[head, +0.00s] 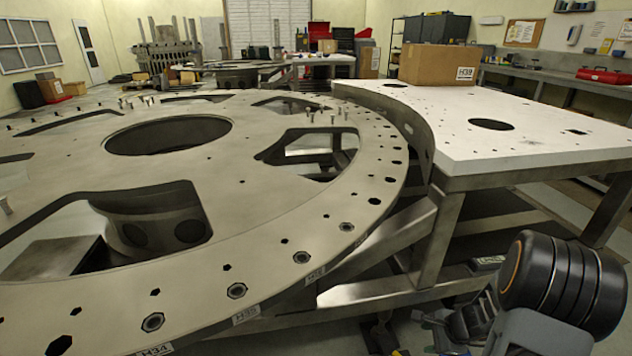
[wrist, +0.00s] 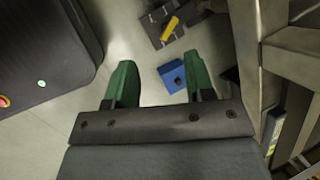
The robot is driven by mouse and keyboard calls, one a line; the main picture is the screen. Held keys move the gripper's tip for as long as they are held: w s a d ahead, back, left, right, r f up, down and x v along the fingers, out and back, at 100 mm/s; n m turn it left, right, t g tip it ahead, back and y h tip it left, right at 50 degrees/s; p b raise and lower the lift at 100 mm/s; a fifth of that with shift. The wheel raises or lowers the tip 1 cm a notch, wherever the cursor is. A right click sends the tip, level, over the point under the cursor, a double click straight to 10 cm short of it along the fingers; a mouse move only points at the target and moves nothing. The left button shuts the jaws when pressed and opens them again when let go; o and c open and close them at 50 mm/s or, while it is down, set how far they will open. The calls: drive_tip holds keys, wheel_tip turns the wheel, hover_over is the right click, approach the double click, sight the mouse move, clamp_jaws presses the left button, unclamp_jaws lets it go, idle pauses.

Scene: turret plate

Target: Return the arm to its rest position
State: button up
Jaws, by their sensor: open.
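My gripper (wrist: 159,62) shows in the wrist view with its two green fingers spread apart. Nothing is held between them. It points down towards the floor. In the head view my arm (head: 565,283) is folded low at the right edge, in front of the white-topped table. I cannot make out the fingers clearly in the head view.
A large round turret plate (head: 265,210) with cutouts and bolts fills the left and middle. A white-topped table (head: 540,130) bears a cardboard box (head: 438,66). In the wrist view, a blue block (wrist: 172,76) lies on the floor and a metal frame (wrist: 262,60) stands close right.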

drive_tip(key=s+a+r+n+p, duration=0.1)
drive_tip(key=a+r+n+p, duration=0.25)
drive_tip(key=r, duration=0.65)
drive_tip(key=a+r+n+p, duration=0.3)
drive_tip(key=r+p, duration=0.2)
drive_tip(key=r, duration=0.4)
drive_tip(key=s+a+r+n+p, duration=0.1)
drive_tip(key=a+r+n+p, duration=0.3)
drive_tip(key=r, duration=0.6)
drive_tip(key=s+a+r+n+h+p, duration=0.1)
drive_tip(key=s+r+n+p, duration=0.3)
drive_tip(key=r, duration=0.5)
drive_tip(key=s+a+r+n+h+p, duration=0.2)
drive_tip(key=r+p, duration=0.4)
drive_tip(key=r, duration=0.3)
drive_tip(key=shift+s+a+r+n+h, duration=0.35)
drive_tip(key=shift+s+n, duration=0.5)
drive_tip(key=shift+n, duration=0.4)
drive_tip(key=shift+f, duration=0.1)
